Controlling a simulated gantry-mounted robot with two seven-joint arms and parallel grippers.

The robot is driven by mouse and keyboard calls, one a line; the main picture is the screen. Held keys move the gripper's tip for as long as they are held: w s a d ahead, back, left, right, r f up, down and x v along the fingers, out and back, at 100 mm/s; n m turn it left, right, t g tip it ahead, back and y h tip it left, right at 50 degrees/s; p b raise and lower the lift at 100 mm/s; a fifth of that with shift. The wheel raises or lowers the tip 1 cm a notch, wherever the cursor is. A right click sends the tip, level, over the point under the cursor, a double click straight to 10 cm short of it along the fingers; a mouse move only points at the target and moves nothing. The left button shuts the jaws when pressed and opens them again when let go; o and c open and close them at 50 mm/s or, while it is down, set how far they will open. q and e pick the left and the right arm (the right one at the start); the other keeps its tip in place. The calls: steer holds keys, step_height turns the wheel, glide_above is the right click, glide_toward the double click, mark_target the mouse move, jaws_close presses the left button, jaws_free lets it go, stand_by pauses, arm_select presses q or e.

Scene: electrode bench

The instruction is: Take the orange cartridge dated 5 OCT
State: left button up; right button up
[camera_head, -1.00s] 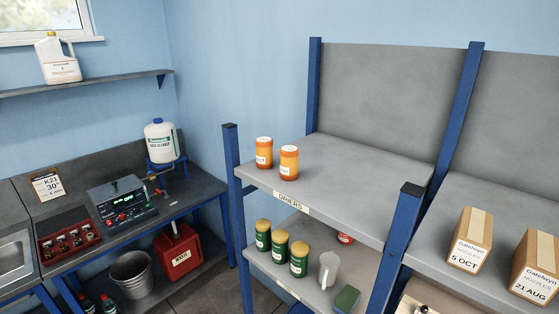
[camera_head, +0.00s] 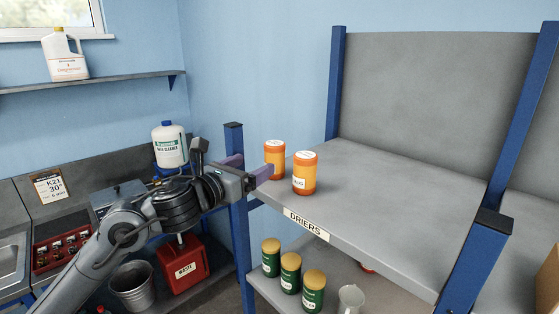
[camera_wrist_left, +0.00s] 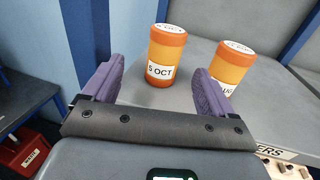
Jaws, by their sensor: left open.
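Two orange cartridges with white lids stand upright on the upper shelf (camera_head: 400,205) marked DRIERS. The left cartridge (camera_head: 275,150) reads 5 OCT in the left wrist view (camera_wrist_left: 165,50). The right cartridge (camera_head: 306,170) has a label ending in AUG, partly hidden by a finger in the left wrist view (camera_wrist_left: 234,62). My left gripper (camera_head: 252,168) is open at the shelf's left front edge. Its purple fingers (camera_wrist_left: 156,85) point at the 5 OCT cartridge, which stands just ahead of the gap between them, apart from them. My right gripper is out of view.
A blue rack post (camera_head: 238,215) rises close to my left gripper. Several green canisters (camera_head: 290,272) and a white jug (camera_head: 350,298) stand on the lower shelf. The upper shelf is clear to the right of the cartridges.

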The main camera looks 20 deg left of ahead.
mark_target(266, 156)
arm_select(q)
steer(key=x, duration=0.2)
steer(key=p+x, duration=0.1)
steer(key=x, duration=0.1)
steer(key=shift+d+r, duration=0.1)
steer(key=shift+r, duration=0.15)
steer(key=shift+p+x, duration=0.3)
steer(key=shift+x, duration=0.55)
steer(key=p+x, duration=0.1)
steer(key=x, duration=0.1)
steer(key=p+x, duration=0.2)
steer(key=shift+d, duration=0.4)
steer(key=shift+w, duration=0.45)
steer(key=shift+f, duration=0.1)
steer(key=shift+c, duration=0.4)
steer(key=c, duration=1)
steer(key=shift+c, duration=0.7)
steer(key=shift+r, duration=0.2)
